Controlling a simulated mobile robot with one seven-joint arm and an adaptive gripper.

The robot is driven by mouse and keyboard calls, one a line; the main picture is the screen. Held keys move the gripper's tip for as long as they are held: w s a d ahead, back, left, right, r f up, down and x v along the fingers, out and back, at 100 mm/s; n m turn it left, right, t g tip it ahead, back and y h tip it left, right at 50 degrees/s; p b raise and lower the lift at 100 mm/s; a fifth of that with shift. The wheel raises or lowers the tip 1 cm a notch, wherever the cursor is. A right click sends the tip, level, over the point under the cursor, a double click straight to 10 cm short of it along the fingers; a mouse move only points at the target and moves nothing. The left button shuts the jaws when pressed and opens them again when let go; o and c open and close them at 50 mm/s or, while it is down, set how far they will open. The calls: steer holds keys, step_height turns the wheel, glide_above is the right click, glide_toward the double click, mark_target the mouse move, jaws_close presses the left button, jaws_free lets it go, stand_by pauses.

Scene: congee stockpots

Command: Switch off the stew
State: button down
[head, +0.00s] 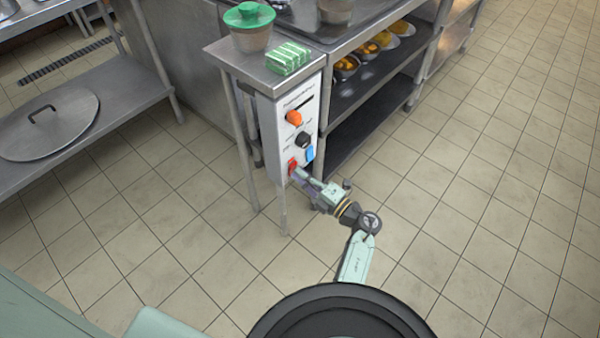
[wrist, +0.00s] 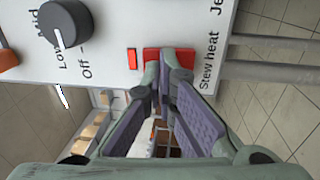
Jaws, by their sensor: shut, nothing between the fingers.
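The white control panel (head: 286,140) is fixed under a small steel shelf. In the wrist view, the red switch (wrist: 151,54) sits beside the printed words "Stew heat", with a small red mark (wrist: 132,59) next to it. The red switch (head: 292,164) is low on the panel in the head view. My gripper (head: 297,172) is shut and empty, its tips at the switch. In the wrist view, the gripper's closed tips (wrist: 169,60) cover part of the switch; I cannot tell whether they press it or which way it is set.
A black knob (head: 303,139), an orange knob (head: 293,117) and a blue part (head: 309,153) are on the panel close by. A green-lidded pot (head: 249,25) and a green-and-white bundle (head: 288,58) stand on the shelf above. Thin steel legs flank the panel. The tiled floor (head: 430,240) is clear.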

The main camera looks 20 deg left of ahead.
steer(key=shift+a, duration=0.1)
stand_by(0.4)
steer(key=shift+w+a+r, duration=0.2)
steer(key=shift+a, duration=0.05)
